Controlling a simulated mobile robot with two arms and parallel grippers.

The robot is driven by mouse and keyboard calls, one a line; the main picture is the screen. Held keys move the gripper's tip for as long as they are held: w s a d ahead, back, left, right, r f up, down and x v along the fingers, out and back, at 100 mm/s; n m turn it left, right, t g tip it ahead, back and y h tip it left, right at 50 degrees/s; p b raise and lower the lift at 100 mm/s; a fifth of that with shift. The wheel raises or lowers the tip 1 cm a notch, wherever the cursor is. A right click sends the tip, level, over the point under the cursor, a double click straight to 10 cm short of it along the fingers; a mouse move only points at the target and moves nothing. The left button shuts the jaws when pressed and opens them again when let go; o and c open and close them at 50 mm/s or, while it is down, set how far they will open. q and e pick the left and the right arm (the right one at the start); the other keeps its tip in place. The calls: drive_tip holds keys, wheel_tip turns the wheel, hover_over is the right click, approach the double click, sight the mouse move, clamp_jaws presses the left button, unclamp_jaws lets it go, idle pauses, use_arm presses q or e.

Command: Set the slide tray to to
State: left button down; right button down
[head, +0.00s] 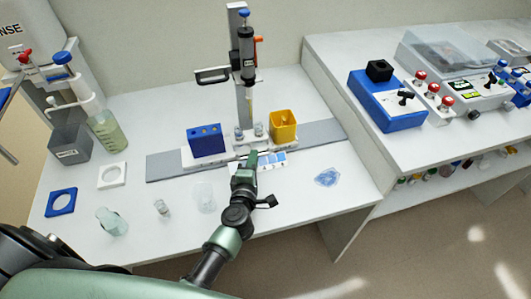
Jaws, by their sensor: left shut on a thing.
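The slide tray is a white carriage (228,155) on a long grey rail (165,167) in the middle of the left table. It bears a blue block (206,140) at its left, small vials (258,130) in the middle and a yellow cup (284,126) at its right. A strip with blue and white marks (272,159) lies along its front. My left gripper (252,158) is at the carriage's front edge, shut on part of the slide tray; its fingers hide the exact grip. My right gripper is out of view.
A dispensing column (244,60) stands behind the tray. A grey bin (71,145), a green-liquid bottle (106,130) and several clear vessels stand at left. A crumpled clear thing (327,177) lies at right. The right bench holds a blue box (387,105).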

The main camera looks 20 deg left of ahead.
use_arm(q)
drive_tip(key=shift+s+a, duration=0.75)
drive_tip(key=shift+a, duration=0.35)
drive_tip(key=shift+d+f, duration=0.1)
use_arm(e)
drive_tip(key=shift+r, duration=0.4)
use_arm(q)
drive_tip(key=c, duration=1.8)
unclamp_jaws()
drive_tip(key=shift+o, duration=0.2)
drive_tip(key=v, duration=0.7)
drive_tip(key=shift+s+d, duration=0.1)
drive_tip(key=shift+s, duration=0.25)
